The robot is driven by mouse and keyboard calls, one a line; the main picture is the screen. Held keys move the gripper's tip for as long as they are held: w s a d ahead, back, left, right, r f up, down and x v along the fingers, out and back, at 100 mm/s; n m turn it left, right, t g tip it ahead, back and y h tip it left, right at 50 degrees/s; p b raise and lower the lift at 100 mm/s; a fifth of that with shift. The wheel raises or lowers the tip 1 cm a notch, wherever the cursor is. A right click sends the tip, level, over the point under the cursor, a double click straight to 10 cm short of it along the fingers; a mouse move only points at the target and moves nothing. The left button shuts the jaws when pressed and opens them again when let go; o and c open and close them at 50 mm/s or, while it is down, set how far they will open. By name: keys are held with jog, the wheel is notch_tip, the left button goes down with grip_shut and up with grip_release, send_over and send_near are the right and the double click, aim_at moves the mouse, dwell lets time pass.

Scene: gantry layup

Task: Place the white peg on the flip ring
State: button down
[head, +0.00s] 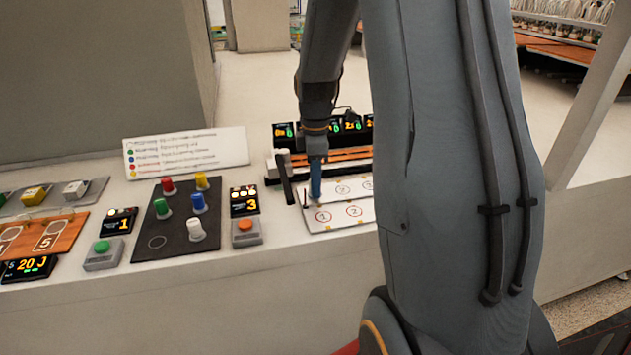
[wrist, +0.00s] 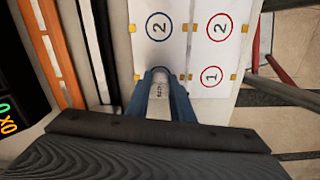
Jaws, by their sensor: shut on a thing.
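The white peg (head: 197,229) stands upright on a black pad (head: 178,255), among red, yellow, green and blue pegs. An empty thin ring outline (head: 157,242) is printed on the pad's front left; I cannot tell if it is the flip ring. My gripper (head: 316,200) is well right of the pegs, low over white panels (head: 337,222) with numbered red and blue rings. The piece's lower end is hidden.
A sign with coloured dots (head: 186,152) stands behind the pegs. Button boxes (head: 246,232) and small displays (head: 244,202) flank the pad. A dark lever (head: 285,178) and orange-striped rack (head: 340,155) are close to the gripper. The counter's front edge is nearby.

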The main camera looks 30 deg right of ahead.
jog(key=shift+f, duration=0.15)
jog(key=c, duration=1.6)
grip_release()
jog(key=shift+o, duration=0.2)
notch_tip(320, 180, up, 12)
jog(key=b, duration=0.2)
